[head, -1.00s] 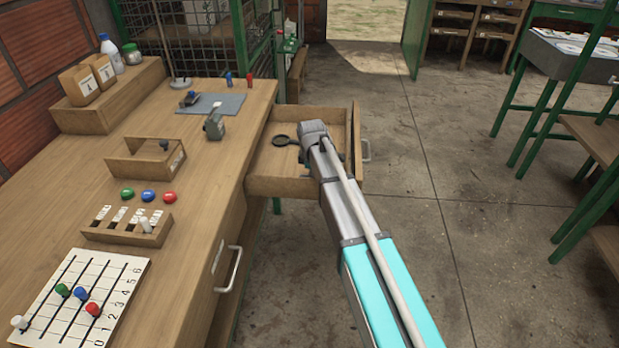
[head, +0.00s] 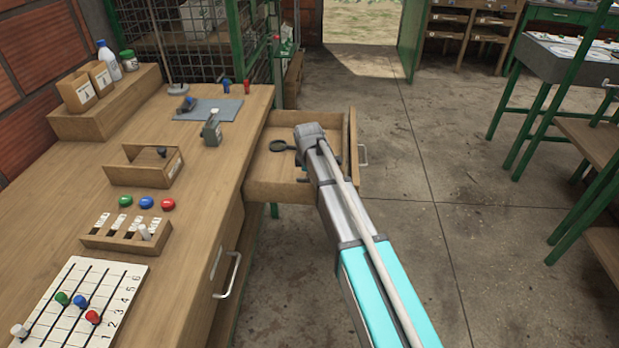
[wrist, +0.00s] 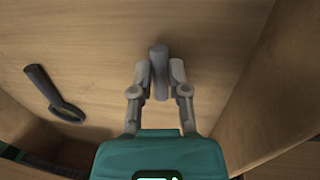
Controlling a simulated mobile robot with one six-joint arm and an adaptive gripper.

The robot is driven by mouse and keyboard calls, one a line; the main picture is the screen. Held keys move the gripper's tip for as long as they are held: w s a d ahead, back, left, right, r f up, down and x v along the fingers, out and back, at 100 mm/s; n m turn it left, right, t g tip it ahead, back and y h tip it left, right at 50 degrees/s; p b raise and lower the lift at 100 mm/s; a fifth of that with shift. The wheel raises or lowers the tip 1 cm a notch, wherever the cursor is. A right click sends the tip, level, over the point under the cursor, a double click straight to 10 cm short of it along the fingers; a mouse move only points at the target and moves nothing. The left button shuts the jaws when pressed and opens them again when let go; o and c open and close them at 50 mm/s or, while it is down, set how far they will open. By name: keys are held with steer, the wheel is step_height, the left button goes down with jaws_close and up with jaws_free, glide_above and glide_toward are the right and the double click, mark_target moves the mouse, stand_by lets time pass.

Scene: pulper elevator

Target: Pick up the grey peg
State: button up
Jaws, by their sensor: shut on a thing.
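The grey peg (wrist: 159,71) is in the wrist view, inside the open drawer (head: 262,190), over its wooden floor. My gripper (wrist: 160,76) is shut on the peg, with one finger on each side of it. I cannot tell whether the peg still touches the drawer floor. In the head view my arm hides the peg and most of the gripper.
A dark magnifying glass (wrist: 52,95) lies in the drawer to the left of the gripper; it also shows in the head view (head: 279,146). The drawer's walls stand close around the gripper. The workbench (head: 190,215) with small racks and buttons is to the left.

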steer(key=shift+r+p, duration=0.7)
steer(key=shift+r, duration=0.25)
steer(key=s+d+r+p, duration=0.7)
steer(key=d+r+p, duration=0.3)
steer(key=d, duration=0.2)
steer(key=shift+s, duration=0.25)
